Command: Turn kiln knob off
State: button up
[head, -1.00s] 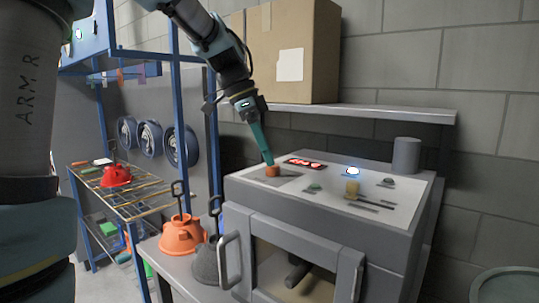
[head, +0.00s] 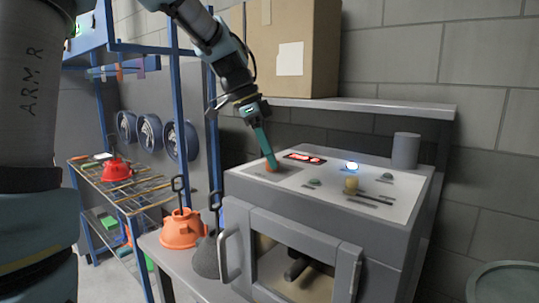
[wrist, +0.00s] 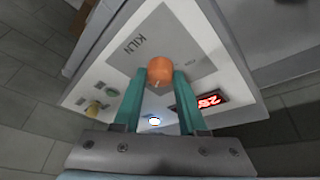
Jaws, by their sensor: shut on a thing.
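The orange kiln knob (wrist: 160,70) is on the kiln's top panel, beside the printed word KILN in the wrist view. My gripper (wrist: 159,80) has its two teal fingers on either side of the knob, shut on it. In the head view my gripper (head: 270,163) reaches down to the panel's back left, and its fingertips mostly hide the knob. The grey kiln (head: 300,228) has a front door with a window and handles. A red lit display (head: 304,158) is just right of the knob; it also shows in the wrist view (wrist: 207,101).
The panel also carries a lit white-blue button (head: 352,166), a yellow knob (head: 351,185) and green buttons. A grey cylinder (head: 406,150) stands at its back right. A shelf with a cardboard box (head: 298,50) is above. Orange (head: 181,230) and grey hoods stand at left.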

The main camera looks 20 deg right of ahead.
grip_shut()
